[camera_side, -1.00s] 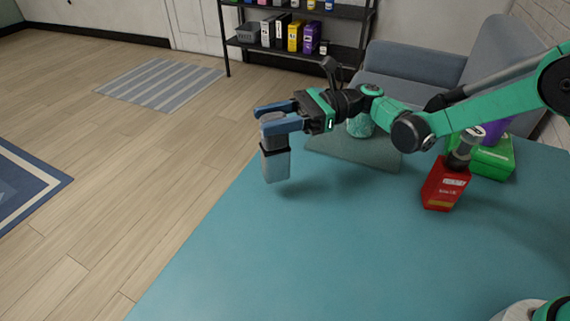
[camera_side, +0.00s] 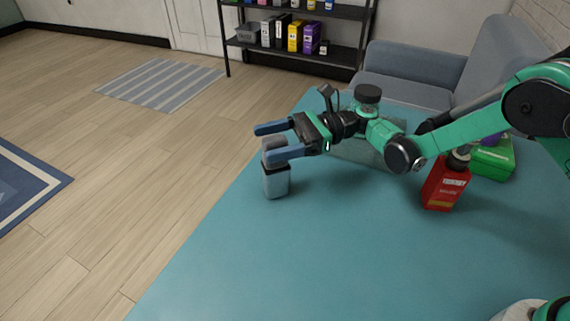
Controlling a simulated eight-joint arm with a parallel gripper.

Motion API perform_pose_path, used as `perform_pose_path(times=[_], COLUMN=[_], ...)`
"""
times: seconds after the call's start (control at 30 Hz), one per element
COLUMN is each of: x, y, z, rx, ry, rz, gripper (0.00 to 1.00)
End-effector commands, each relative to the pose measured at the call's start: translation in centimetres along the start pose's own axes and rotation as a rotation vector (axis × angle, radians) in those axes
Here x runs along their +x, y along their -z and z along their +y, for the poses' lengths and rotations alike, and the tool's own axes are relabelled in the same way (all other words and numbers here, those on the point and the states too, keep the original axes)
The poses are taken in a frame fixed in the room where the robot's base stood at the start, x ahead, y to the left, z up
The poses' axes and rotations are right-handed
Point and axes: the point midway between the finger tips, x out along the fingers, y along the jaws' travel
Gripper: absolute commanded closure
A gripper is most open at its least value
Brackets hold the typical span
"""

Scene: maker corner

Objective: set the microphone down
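The microphone (camera_side: 276,182), a grey blocky body with a dark band and a narrower grey top, stands upright on the blue-green table (camera_side: 300,250) near its left edge. My gripper (camera_side: 277,143) is at its top, with the two blue fingers spread on either side of it. A gap shows between the fingers and the top, so the gripper looks open. The near finger hides part of the microphone's upper body.
A red box (camera_side: 444,187) stands at the right, with a green case (camera_side: 493,158) behind it. A grey-green mat (camera_side: 365,155) and a dark-lidded jar (camera_side: 367,94) are behind my arm. The table's front middle is clear.

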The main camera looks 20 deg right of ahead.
Motion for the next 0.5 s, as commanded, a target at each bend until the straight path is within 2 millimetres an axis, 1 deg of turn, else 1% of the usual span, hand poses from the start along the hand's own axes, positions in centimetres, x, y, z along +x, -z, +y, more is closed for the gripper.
perform_pose_path(times=[0.23,0.37,0.5], x=[0.0,-2.0,-5.3], y=[-0.4,-0.3,-0.3], z=[0.0,-0.1,-0.1], rx=[0.0,0.0,0.0], ry=[0.0,0.004,0.007], rz=[0.0,0.0,0.0], gripper=[0.27,0.27,0.27])
